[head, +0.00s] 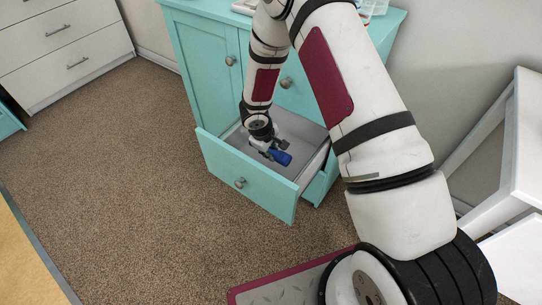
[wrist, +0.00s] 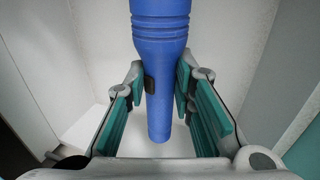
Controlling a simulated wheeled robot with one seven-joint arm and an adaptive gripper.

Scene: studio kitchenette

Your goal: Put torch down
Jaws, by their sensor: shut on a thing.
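The torch is blue, with ribbed rings and a dark switch on its side. It shows in the head view (head: 281,157) and in the wrist view (wrist: 161,40). My gripper (head: 268,146) is inside the open drawer (head: 240,178) of the turquoise cabinet. In the wrist view, its two teal-padded fingers (wrist: 160,82) are closed on the torch from both sides. The torch is over the drawer's pale floor. I cannot tell whether it touches the floor.
The drawer walls stand close around my gripper. The turquoise cabinet (head: 199,62) rises behind it, with a few items on its top. A white drawer unit (head: 70,45) stands far left. Brown carpet (head: 120,160) is clear in front. White furniture (head: 525,135) stands at the right.

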